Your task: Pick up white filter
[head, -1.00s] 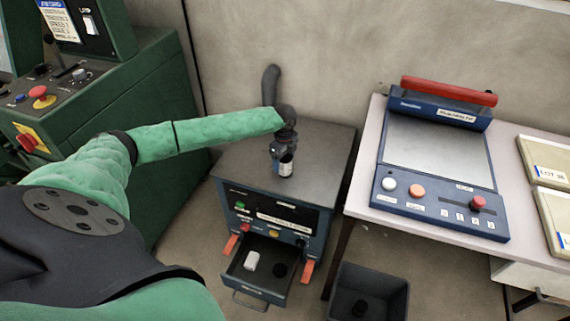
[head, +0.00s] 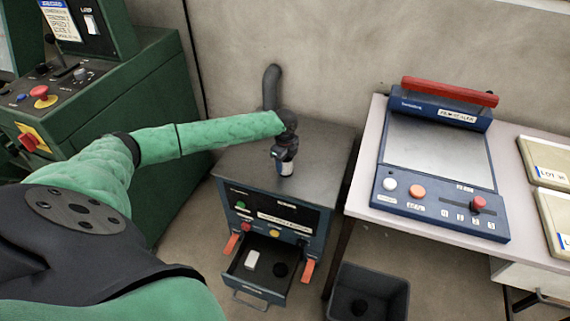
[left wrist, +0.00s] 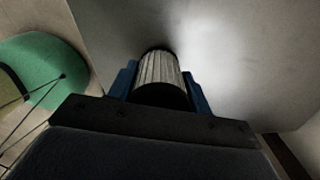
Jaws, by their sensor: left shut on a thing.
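The white filter is a pale ribbed cylinder with a dark end, seen in the left wrist view (left wrist: 158,68). In the head view the white filter (head: 287,169) shows small below my left gripper (head: 284,158). My left gripper is shut on it, with a blue finger on each side in the left wrist view. The filter is over the grey top of the cabinet (head: 315,150), near its front edge. I cannot tell whether it touches that top. My right gripper is not in view.
The cabinet's drawer (head: 262,292) is open, holding a white block (head: 252,260) and a black round thing (head: 280,270). A grey bin (head: 390,290) stands at its right. A film sealer (head: 440,150) sits on the table. A green machine (head: 175,90) is at left.

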